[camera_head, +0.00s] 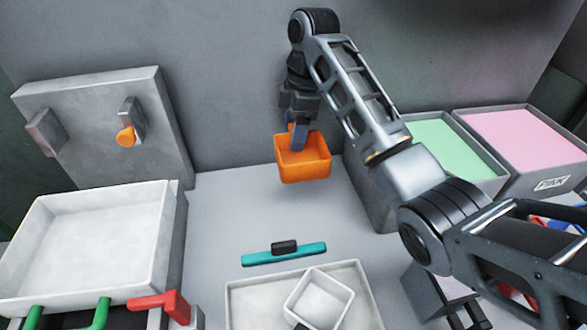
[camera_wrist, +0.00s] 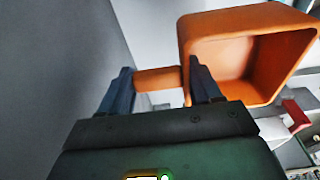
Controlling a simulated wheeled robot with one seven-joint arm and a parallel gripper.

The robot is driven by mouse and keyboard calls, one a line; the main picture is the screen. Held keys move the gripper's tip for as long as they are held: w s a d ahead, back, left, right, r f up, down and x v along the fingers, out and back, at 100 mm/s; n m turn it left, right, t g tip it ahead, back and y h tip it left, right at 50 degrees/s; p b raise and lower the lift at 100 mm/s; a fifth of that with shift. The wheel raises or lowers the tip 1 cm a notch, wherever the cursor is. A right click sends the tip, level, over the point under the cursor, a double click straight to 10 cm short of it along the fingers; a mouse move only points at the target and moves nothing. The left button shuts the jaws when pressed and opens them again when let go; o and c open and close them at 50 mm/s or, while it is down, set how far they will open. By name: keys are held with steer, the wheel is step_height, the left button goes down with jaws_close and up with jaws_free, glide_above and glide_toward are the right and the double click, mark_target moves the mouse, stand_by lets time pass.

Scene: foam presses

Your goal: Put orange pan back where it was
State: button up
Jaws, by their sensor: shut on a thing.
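The orange pan (camera_head: 303,170) hangs above the grey counter near the back wall, at the middle of the head view. It is a square, open pan with a short handle. My gripper (camera_head: 300,138) is shut on the handle from above. In the wrist view the pan (camera_wrist: 245,55) shows its hollow inside, and the handle lies between the fingers of my gripper (camera_wrist: 158,85). The inside looks empty.
A white basin (camera_head: 85,240) is at left. Bins of green foam (camera_head: 440,140) and pink foam (camera_head: 520,135) stand at right.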

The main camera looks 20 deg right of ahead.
steer(key=f+b, duration=0.1)
steer(key=f, duration=0.1)
steer(key=f+b, duration=0.1)
steer(key=f, duration=0.1)
steer(key=w+f+b, duration=0.1)
steer(key=f, duration=0.1)
steer(key=shift+f, duration=0.1)
steer(key=shift+f+p, duration=0.3)
steer(key=shift+f, duration=2)
steer(key=shift+w+d+f, duration=0.1)
steer(key=shift+w+f, duration=0.1)
steer(key=shift+f, duration=0.25)
steer(key=shift+f, duration=0.1)
steer(key=o, duration=1.4)
steer(key=shift+s+d+r+p, duration=0.1)
steer(key=shift+d+r+p, duration=0.35)
steer(key=shift+r, duration=1.55)
steer(key=shift+s+d+r+p, duration=0.1)
steer(key=shift+r+p, duration=0.5)
steer(key=shift+r, duration=1.45)
steer(key=shift+s+d+r+p, duration=0.1)
steer(key=shift+d+r+p, duration=0.35)
steer(key=shift+r, duration=1.55)
